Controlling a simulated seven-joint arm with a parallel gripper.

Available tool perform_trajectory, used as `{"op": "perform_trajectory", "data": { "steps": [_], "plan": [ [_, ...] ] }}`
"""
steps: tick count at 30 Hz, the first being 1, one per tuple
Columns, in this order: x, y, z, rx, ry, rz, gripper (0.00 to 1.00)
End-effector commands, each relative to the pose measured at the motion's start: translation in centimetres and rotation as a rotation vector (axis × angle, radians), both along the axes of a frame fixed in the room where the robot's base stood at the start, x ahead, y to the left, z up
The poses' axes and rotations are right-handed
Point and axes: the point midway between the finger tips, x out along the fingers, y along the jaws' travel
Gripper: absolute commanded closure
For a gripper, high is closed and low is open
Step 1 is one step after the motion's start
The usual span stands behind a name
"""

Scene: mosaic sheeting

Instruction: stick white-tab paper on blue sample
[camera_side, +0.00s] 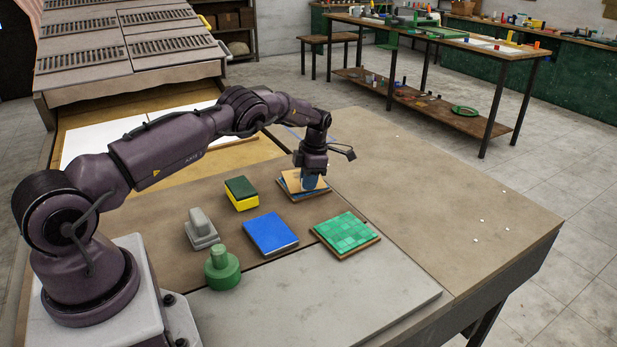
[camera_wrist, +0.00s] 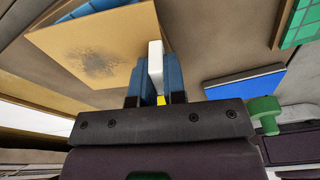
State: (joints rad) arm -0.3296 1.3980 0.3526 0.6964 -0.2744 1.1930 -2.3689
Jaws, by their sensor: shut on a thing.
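My gripper (camera_side: 310,181) is shut on the white tab (camera_wrist: 155,64) of a square tan paper with a dark grainy patch. The tan paper (camera_wrist: 100,48) spreads out from the blue fingers in the wrist view. In the side view the paper (camera_side: 290,179) is over a blue tiled sample on a wooden board (camera_side: 292,195). The paper hides most of this blue sample, but some blue tiles (camera_wrist: 92,8) show past its edge in the wrist view. I cannot tell whether the paper touches the tiles.
A green tiled sample (camera_side: 346,232), a flat blue slab (camera_side: 268,230), a yellow sponge with a dark green top (camera_side: 241,193), a grey block with a handle (camera_side: 201,230) and a green knobbed tool (camera_side: 221,269) stand nearby.

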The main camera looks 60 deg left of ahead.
Motion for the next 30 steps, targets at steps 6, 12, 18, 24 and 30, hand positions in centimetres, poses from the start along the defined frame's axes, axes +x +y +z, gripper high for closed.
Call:
{"op": "perform_trajectory", "data": {
  "steps": [6,12,18,24,30],
  "plan": [
    [-0.01,0.00,0.00,0.000,0.000,0.000,1.00],
    [-0.01,0.00,-0.10,0.000,0.001,0.000,1.00],
    [-0.02,0.00,-0.31,0.000,0.001,0.000,1.00],
    [-0.01,0.00,-0.29,0.000,0.001,0.000,1.00],
    [-0.01,0.00,-0.27,0.000,0.001,0.000,0.58]
  ]
}}
